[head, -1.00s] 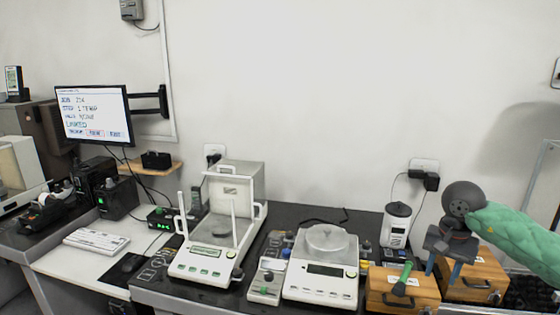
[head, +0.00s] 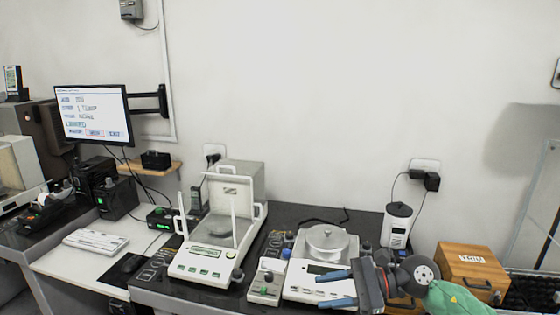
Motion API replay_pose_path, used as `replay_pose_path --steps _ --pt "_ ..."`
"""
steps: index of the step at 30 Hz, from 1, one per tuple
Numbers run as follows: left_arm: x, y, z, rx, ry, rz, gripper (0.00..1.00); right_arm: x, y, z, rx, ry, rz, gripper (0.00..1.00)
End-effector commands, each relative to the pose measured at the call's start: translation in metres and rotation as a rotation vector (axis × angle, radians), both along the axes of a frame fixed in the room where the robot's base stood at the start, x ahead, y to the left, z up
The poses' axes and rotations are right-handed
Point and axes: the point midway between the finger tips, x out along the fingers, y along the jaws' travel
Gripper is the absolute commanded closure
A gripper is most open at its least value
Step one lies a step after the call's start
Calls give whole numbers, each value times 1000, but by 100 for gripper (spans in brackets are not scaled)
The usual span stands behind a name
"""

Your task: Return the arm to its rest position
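My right arm, in a green sleeve (head: 455,300), comes in from the lower right of the head view. My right gripper (head: 335,289) points left, its two blue fingers spread apart with nothing held between them. The fingers show in front of the right front part of the white top-pan balance (head: 300,290); I cannot tell whether they touch it. The gripper body and wrist hide most of the nearer wooden box (head: 405,303). My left gripper is not in view.
The draft-shield balance (head: 205,262) stands left of the top-pan balance, with a small control box (head: 266,283) between them. A white canister (head: 396,226) stands behind the wrist. Another wooden box (head: 472,270) is at right. A monitor (head: 94,115) and keyboard (head: 95,241) are at left.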

Motion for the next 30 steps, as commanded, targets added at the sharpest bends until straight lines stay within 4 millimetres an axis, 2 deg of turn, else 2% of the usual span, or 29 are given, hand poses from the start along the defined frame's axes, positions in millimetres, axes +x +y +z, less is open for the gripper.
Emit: replay_pose_path --steps 3,7,12,16,20,23,26,30 --pt "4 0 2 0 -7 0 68 -4 19 20 258 177 -98 60" --pt "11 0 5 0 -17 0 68 0 22 39 535 396 -213 60" --pt "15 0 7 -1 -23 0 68 13 4 47 885 712 -365 60" --pt "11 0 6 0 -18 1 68 24 -21 34 1145 966 -487 60" --pt "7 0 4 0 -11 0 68 30 -51 4 1401 1225 -617 60" --pt "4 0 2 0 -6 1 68 28 -73 -29 1594 1422 -723 60" --pt "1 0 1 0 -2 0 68 18 -93 -70 1786 1615 -838 60" --pt "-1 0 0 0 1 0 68 -10 -114 -134 2050 1867 -1023 60"
